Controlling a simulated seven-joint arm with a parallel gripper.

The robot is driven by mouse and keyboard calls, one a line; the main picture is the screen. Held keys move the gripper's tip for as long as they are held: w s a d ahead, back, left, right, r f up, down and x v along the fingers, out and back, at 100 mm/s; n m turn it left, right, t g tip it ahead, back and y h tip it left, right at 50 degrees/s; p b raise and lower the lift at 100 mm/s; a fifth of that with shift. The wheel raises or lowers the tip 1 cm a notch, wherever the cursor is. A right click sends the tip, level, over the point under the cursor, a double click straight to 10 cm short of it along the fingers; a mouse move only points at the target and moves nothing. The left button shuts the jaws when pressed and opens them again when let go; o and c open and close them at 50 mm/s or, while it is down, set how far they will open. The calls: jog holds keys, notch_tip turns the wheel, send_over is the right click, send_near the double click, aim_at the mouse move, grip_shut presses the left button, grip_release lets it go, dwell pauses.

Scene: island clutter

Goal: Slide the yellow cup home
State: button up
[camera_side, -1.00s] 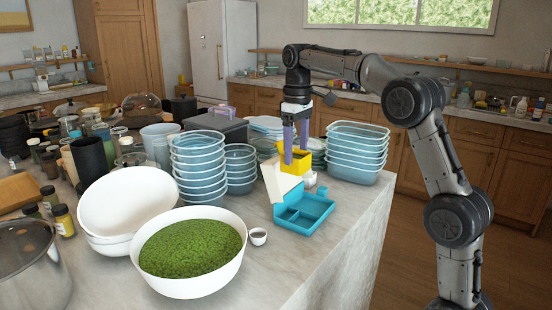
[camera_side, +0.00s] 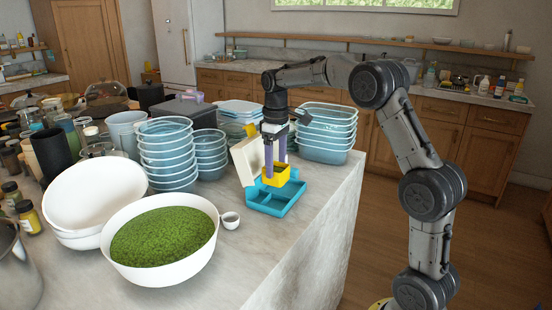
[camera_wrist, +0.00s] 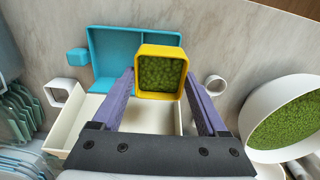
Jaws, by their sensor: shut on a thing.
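The yellow cup (camera_side: 276,178) is square and hangs upright between the purple fingers of my gripper (camera_side: 275,163), which is shut on it. In the wrist view, the yellow cup (camera_wrist: 160,50) is filled with green bits. It is over the blue compartment box (camera_side: 265,206), overlapping one end of that box in the wrist view (camera_wrist: 112,48). I cannot tell whether its underside touches the box. The cup hides part of the compartments.
Stacked clear tubs stand left (camera_side: 166,155) and behind right (camera_side: 325,135). A white bowl of green bits (camera_side: 163,270) and a small white cup (camera_side: 230,220) are front left. A small yellow item (camera_side: 252,129) shows behind my gripper. The counter right of the box is clear.

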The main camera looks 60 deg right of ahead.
aim_at(276, 181)
jog(key=shift+f, duration=2.85)
jog(key=shift+f, duration=1.5)
jog(key=o, duration=1.3)
jog(key=shift+c, duration=0.2)
notch_tip(276, 181, up, 14)
jog(key=shift+f, duration=0.1)
